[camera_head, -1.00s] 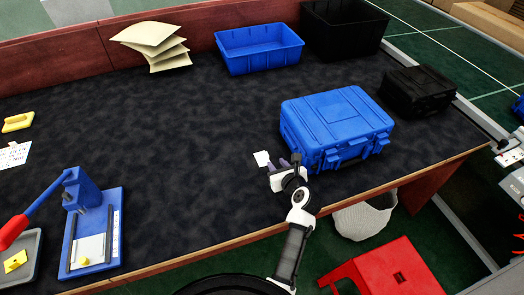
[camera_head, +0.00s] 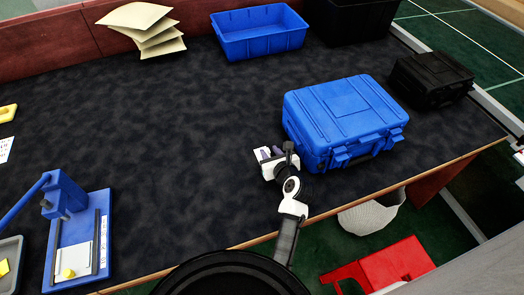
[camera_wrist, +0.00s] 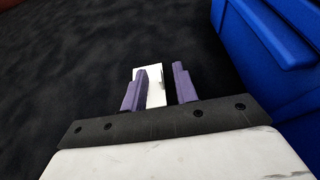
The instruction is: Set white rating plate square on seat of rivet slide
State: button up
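The white rating plate (camera_head: 262,153) is on the dark table top, left of the blue case. In the wrist view the white plate (camera_wrist: 155,86) shows between my purple fingertips, close to the left finger, with a narrow dark gap to the right finger. My gripper (camera_wrist: 160,88) is open around it; it also shows in the head view (camera_head: 269,156). The blue rivet press (camera_head: 72,215) stands at the table's left front. A pale slide (camera_head: 76,260) lies on its base, with a small yellow piece near its front end. The slide's seat is too small to make out.
A blue case (camera_head: 345,120) stands close to the right of my gripper. A black case (camera_head: 432,76), a blue bin (camera_head: 258,42) and pale stacked sheets (camera_head: 148,28) stand farther back. The table between press and gripper is clear.

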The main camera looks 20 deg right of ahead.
jog(key=shift+w, duration=0.25)
jog(key=shift+s+r, duration=0.1)
jog(key=shift+s, duration=0.05)
jog(key=shift+c, duration=0.7)
grip_shut()
